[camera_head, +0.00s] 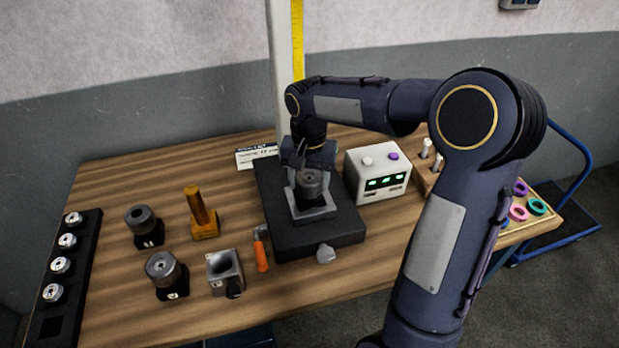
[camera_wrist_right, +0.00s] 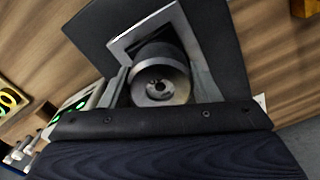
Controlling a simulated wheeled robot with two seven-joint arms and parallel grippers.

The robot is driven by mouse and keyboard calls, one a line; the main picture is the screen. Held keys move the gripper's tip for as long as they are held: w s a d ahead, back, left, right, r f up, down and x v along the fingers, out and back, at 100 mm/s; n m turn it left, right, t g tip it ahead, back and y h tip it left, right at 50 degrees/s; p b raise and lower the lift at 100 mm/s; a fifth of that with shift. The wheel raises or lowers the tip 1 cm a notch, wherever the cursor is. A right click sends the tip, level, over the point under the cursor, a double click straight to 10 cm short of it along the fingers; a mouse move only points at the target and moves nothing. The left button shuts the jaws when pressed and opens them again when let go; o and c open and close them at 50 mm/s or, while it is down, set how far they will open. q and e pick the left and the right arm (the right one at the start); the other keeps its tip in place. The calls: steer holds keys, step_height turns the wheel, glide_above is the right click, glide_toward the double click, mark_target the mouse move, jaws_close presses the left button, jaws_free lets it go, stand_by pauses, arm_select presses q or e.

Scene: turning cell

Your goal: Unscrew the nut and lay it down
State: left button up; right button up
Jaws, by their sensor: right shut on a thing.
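The nut is the round grey metal piece (camera_head: 312,182) standing in a light square frame (camera_head: 314,213) on the black base plate (camera_head: 345,228). My right gripper (camera_head: 310,165) comes down on it from above and is shut on it. In the right wrist view the nut (camera_wrist_right: 161,79) shows end-on with a small central hole, between the two fingers (camera_wrist_right: 160,90). I cannot tell whether it is still threaded on something, as what is under it is hidden. My left gripper does not show.
A white box with a green display (camera_head: 377,171) stands right of the plate. An orange-handled tool (camera_head: 261,256), a grey block (camera_head: 225,272), an orange post (camera_head: 201,213) and two dark round pieces (camera_head: 145,226) (camera_head: 166,275) stand to the left. Bare wood shows at the front.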

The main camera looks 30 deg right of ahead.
steer(key=n+p, duration=0.1)
steer(key=n, duration=0.3)
steer(key=shift+r+n, duration=0.15)
steer(key=shift+n, duration=0.15)
steer(key=n+p, duration=0.1)
steer(key=n, duration=0.2)
steer(key=shift+n, duration=0.8)
steer(key=shift+a, duration=0.1)
steer(key=n+p, duration=0.1)
steer(key=n, duration=0.2)
steer(key=shift+n+p, duration=0.3)
steer(key=shift+n, duration=0.1)
steer(key=n+p, duration=0.1)
steer(key=n, duration=0.2)
steer(key=shift+f+n, duration=0.2)
steer(key=shift+n, duration=1)
